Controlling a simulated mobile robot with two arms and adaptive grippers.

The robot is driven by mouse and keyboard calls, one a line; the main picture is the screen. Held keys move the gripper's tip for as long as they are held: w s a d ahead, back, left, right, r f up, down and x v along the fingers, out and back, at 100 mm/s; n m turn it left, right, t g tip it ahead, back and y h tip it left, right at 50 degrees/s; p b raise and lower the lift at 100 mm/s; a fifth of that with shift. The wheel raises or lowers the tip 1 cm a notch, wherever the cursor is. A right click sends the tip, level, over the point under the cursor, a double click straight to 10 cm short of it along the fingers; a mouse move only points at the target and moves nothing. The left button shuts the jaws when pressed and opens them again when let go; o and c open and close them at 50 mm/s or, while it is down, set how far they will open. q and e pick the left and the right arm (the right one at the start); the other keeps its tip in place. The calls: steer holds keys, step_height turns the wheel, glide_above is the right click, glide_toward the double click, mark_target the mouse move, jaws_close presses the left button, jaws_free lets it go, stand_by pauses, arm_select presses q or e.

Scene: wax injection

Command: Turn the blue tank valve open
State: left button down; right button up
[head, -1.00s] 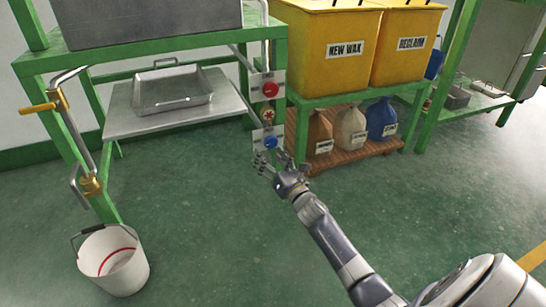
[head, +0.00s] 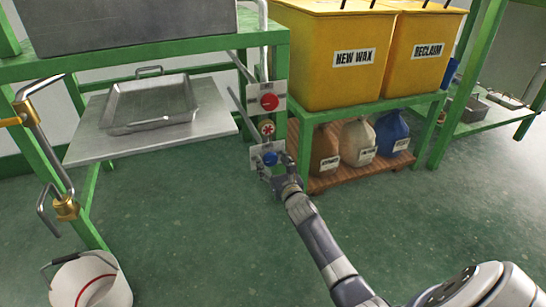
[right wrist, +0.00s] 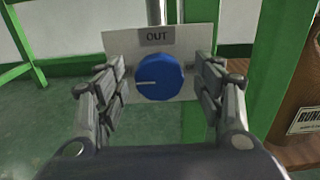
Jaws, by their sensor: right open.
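The blue tank valve (head: 270,158) is a round knob on a white plate on the green frame, below a red knob. In the right wrist view the blue knob (right wrist: 159,76) shows a pale line pointing left, and its plate (right wrist: 176,38) reads "OUT". My right gripper (head: 271,172) is at the blue knob. In the right wrist view its open fingers (right wrist: 160,92) stand on either side of the knob, with gaps between fingers and knob. My left gripper is not in view.
The red knob (head: 269,102) and a small round valve (head: 267,127) sit above the blue one. A wooden pallet with jugs (head: 358,143) stands close on the right. A white bucket (head: 90,284) is at the lower left. The green floor (head: 190,230) is clear.

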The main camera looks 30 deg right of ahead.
steer(key=shift+w, duration=0.1)
steer(key=shift+c, duration=0.4)
steer(key=c, duration=1)
steer(key=shift+o, duration=0.2)
